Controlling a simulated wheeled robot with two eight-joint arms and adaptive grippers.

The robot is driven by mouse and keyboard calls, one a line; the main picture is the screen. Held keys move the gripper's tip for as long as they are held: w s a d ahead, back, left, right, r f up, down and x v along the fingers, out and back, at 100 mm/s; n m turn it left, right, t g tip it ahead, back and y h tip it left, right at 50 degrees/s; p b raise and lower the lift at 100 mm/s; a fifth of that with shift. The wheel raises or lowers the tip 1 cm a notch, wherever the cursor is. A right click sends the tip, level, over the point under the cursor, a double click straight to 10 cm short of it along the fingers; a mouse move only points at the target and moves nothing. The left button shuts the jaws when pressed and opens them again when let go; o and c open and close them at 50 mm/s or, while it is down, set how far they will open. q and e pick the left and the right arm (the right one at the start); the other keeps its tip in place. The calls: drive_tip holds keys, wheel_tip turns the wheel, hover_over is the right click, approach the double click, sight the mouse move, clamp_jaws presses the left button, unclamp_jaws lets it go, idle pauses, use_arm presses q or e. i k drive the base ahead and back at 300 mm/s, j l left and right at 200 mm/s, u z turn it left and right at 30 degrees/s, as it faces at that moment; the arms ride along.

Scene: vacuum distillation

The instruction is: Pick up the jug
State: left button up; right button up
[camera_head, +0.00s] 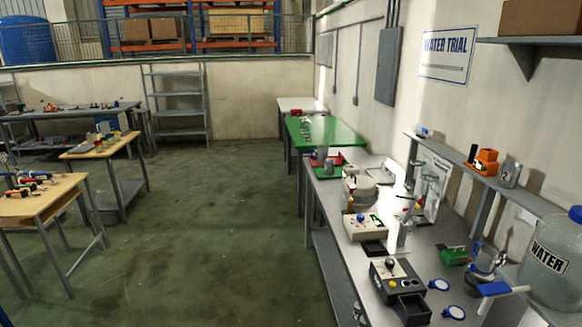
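A large clear jug (553,265) labelled WATER, with a blue cap, stands at the right edge, partly cut off by the frame. A grey mug-like container (509,174) sits on the wall shelf. I cannot tell which of these is the task's jug. Neither of my grippers is in view.
The long grey bench (335,215) along the right wall carries a white device (366,227), a dark box with an open drawer (400,290) and blue round pieces (453,312). Wooden tables (40,205) stand left. The green floor (210,240) between is clear.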

sight(322, 151)
drive_tip(key=i+u, duration=0.2)
drive_tip(key=i, duration=2.2)
drive_tip(key=i+j+z, duration=0.15)
drive_tip(key=i+z, duration=0.2)
drive_tip(key=i, duration=0.25)
drive_tip(key=i+j+z, duration=0.35)
drive_tip(key=i, duration=0.3)
drive_tip(key=i+j+z, duration=0.35)
drive_tip(key=i, duration=0.2)
